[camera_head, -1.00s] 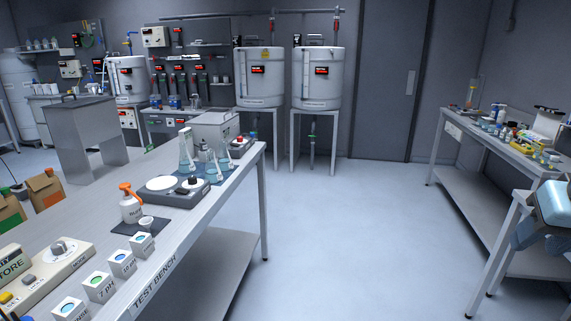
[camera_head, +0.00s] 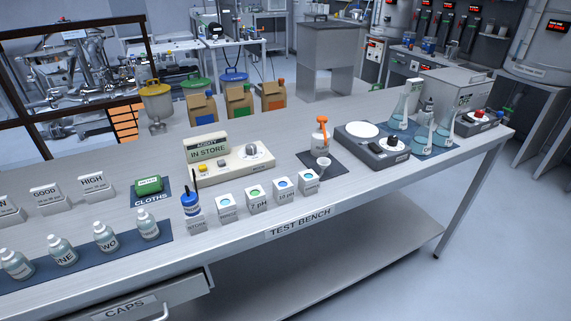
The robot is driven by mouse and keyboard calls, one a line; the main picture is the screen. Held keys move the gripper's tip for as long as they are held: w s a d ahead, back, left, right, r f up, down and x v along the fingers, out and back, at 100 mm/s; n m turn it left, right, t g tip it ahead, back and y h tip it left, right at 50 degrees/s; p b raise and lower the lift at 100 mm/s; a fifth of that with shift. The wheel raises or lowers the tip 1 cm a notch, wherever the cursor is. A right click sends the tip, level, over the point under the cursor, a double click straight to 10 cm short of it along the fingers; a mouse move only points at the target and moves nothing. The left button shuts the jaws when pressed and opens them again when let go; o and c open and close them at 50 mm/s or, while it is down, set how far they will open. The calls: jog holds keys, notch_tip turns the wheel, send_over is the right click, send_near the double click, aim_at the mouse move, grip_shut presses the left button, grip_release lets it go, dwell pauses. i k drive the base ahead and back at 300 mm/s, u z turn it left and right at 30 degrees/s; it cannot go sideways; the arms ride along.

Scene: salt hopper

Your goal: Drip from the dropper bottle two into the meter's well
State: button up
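The dropper bottle two (camera_head: 106,238), small and pale with a label reading TWO, stands upright on a dark blue mat (camera_head: 85,260) at the front left of the test bench. It stands in a row between the bottle labelled ONE (camera_head: 63,250) and another similar bottle (camera_head: 148,225). The beige acidity meter (camera_head: 232,165), with a display reading IN STORE, a knob and a yellow button, sits near the middle of the bench. I cannot make out its well at this size. A dark probe stands in a blue holder (camera_head: 191,204) marked STORE. My gripper is not in view.
Several white cups on labelled blocks (camera_head: 256,198) line the front edge. A green cloth (camera_head: 148,185) lies left of the meter. A spray bottle (camera_head: 320,136), a scale (camera_head: 370,148) and flasks (camera_head: 422,130) stand to the right. A drawer marked CAPS (camera_head: 130,308) is below the left end.

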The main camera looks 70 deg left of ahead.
aim_at(106, 238)
jog(key=u, duration=0.7)
jog(key=i, duration=0.2)
jog(key=u, duration=2.85)
jog(key=k, duration=0.5)
jog(key=u, duration=0.25)
jog(key=i, duration=0.4)
jog(key=z, duration=0.2)
